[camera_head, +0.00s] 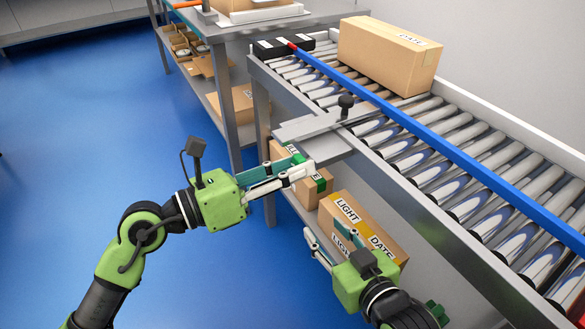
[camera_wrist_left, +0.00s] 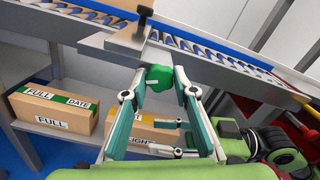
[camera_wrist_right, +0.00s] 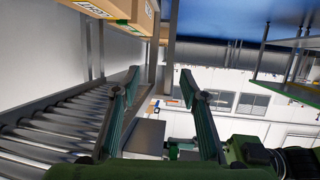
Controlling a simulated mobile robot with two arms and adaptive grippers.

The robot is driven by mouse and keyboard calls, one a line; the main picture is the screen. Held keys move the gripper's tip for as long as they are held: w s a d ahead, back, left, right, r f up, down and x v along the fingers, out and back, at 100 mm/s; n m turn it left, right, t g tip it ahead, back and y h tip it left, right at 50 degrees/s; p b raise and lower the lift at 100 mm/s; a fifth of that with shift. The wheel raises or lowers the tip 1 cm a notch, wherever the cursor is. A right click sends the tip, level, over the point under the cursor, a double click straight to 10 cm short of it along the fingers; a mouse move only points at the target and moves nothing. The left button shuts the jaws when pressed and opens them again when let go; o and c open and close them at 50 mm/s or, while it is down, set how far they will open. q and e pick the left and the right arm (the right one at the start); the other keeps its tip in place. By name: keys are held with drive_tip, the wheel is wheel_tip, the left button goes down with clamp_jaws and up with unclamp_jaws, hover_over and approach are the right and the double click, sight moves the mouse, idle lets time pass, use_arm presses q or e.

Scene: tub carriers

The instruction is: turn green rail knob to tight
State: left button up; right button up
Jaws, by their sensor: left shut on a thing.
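The green rail knob (camera_head: 321,182) sits under the edge of a grey metal plate (camera_head: 305,130) at the side of the roller conveyor. In the left wrist view the knob (camera_wrist_left: 160,76) is between my left fingertips and bears a small white mark. My left gripper (camera_head: 303,170) is shut on it, and its fingers partly cover it in the head view. No tight marking can be read. My right gripper (camera_head: 327,238) is lower, open and empty, in front of the boxes on the lower shelf. Its spread fingers (camera_wrist_right: 160,78) also show in the right wrist view.
A black knob (camera_head: 346,102) stands on top of the plate. A blue rail (camera_head: 430,132) runs along the rollers. A cardboard box (camera_head: 385,55) rests on the conveyor. A box marked LIGHT (camera_head: 362,222) lies below. Blue floor at left is clear.

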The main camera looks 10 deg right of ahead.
use_arm(q)
drive_tip(key=shift+m, duration=0.7)
use_arm(e)
drive_tip(key=shift+w+a+r+t+y, duration=0.2)
drive_tip(key=shift+r+t, duration=0.1)
drive_tip(key=shift+r, duration=0.2)
drive_tip(key=shift+w+a+r+t+y, duration=0.1)
drive_tip(key=shift+w+r+t, duration=0.15)
drive_tip(key=shift+r, duration=0.25)
use_arm(q)
drive_tip(key=o, duration=1.1)
use_arm(e)
drive_tip(key=shift+s, duration=0.1)
use_arm(q)
drive_tip(key=v, duration=1.2)
